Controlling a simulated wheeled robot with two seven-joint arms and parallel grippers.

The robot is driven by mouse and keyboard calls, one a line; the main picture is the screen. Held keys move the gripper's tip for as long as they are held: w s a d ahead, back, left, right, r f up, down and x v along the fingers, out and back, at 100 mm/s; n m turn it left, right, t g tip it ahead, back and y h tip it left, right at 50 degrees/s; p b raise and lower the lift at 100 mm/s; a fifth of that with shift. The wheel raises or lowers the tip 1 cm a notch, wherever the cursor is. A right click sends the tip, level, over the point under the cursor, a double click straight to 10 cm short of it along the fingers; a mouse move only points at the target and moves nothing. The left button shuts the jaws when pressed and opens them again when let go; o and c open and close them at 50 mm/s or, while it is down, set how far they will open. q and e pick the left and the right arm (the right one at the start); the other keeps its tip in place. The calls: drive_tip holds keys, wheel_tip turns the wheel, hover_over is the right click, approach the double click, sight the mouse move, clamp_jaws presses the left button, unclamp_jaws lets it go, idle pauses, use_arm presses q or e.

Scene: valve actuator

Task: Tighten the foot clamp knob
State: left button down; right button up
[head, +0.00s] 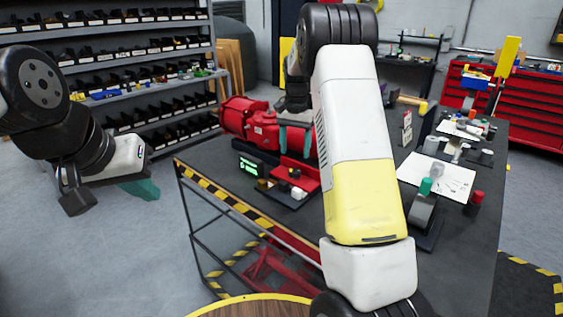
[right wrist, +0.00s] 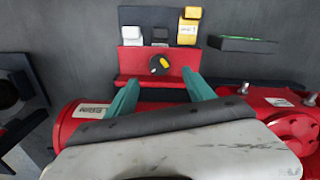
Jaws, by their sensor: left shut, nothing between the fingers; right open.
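A black knob with a yellow mark (right wrist: 160,65) sits on a red block (right wrist: 130,62); it looks like the foot clamp knob. In the head view the small dark knob (head: 294,173) is on the red block on the table, in front of the red valve actuator (head: 262,130). My right gripper (right wrist: 160,80) is open, its teal fingers apart on either side of the knob in the picture and not touching it. In the head view the right gripper (head: 295,150) is above the block, partly hidden by my arm. My left gripper (head: 148,190) is shut and empty, left of the table.
A dark box with a green display (head: 249,166) stands left of the red block. White and yellow pieces (right wrist: 188,27) sit behind the knob in the wrist view. Papers (head: 440,178), cylinders and small parts lie on the table's right side. Shelves with bins (head: 130,65) stand behind.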

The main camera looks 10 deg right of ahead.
sight(295, 170)
wheel_tip(295, 170, down, 7)
drive_tip(key=shift+f, duration=0.2)
idle(0.3)
clamp_jaws()
